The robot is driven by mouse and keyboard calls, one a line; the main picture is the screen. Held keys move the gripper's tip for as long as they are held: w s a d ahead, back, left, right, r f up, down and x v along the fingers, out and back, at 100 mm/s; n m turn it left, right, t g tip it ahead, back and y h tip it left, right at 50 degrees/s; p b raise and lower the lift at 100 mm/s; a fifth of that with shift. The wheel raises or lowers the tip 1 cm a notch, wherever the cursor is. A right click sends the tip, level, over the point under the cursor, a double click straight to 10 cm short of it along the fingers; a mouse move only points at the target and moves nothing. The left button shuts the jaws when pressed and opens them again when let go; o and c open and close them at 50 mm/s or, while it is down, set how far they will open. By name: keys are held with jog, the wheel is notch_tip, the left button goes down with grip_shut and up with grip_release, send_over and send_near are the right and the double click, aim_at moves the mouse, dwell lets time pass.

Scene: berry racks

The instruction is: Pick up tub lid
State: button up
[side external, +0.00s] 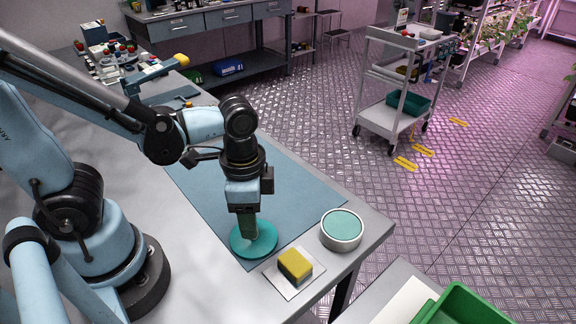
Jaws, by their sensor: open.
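A flat round teal disc, which looks like the tub lid (268,245), lies on the blue-grey mat near its front edge. My gripper (249,234) points straight down over it, with its greenish fingers reaching to the middle of the lid. The fingers hide part of the lid, perhaps a handle. I cannot tell whether they touch it. A round pale tub (342,241) stands to the right, near the table edge. Its top shows teal; I cannot tell whether that is its inside or a cover.
A yellow block (295,262) with a dark base sits on a white square plate (285,284) just in front of the lid. The mat (205,190) behind is mostly clear. A green crate (462,303) is at the lower right. A trolley (388,120) stands apart on the floor.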

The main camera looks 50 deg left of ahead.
aim_at(259, 248)
jog(key=shift+f, duration=1.65)
jog(key=shift+c, duration=0.3)
grip_shut()
